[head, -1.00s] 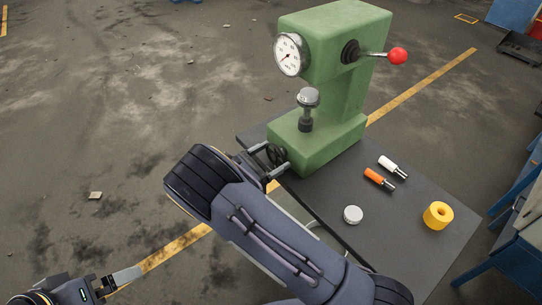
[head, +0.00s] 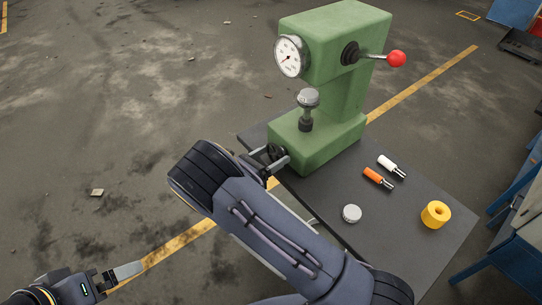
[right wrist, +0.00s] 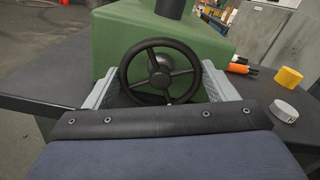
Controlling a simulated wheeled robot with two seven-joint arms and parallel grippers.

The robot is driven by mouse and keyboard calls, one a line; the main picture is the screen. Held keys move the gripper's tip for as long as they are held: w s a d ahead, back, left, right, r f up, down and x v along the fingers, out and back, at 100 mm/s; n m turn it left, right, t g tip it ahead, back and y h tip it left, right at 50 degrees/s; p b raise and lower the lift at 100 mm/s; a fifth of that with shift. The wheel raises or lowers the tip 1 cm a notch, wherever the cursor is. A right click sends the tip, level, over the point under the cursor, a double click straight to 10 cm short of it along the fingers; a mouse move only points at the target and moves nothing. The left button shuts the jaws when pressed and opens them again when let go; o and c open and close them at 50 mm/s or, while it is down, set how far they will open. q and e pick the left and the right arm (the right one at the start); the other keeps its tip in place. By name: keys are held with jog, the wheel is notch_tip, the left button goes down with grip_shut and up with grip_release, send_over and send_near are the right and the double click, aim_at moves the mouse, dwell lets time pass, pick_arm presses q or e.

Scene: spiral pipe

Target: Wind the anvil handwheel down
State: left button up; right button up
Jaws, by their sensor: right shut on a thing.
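The green hardness tester (head: 322,95) stands on a dark table, with a round dial (head: 289,57) and a red-knobbed lever (head: 396,59). Its anvil (head: 306,124) rises from the base below the indenter head (head: 308,97). The black spoked handwheel (right wrist: 160,72) is on the front of the base; in the head view it is mostly hidden. My right gripper (head: 268,159) is shut on the handwheel, one grey finger on each side of its rim in the right wrist view. My left gripper (head: 124,272) hangs empty at the lower left, its opening unclear.
On the table (head: 408,232) lie a white-handled tool (head: 388,163), an orange-handled tool (head: 375,176), a grey disc (head: 351,213) and a yellow ring (head: 436,214). Blue furniture (head: 525,230) stands at the right. The floor left of the table is open.

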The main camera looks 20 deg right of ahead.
jog(key=o, duration=1)
jog(key=shift+c, duration=0.2)
jog(key=b+v, duration=0.2)
jog(key=v, duration=0.5)
jog(key=shift+a, duration=0.4)
jog(key=shift+s+r, duration=0.1)
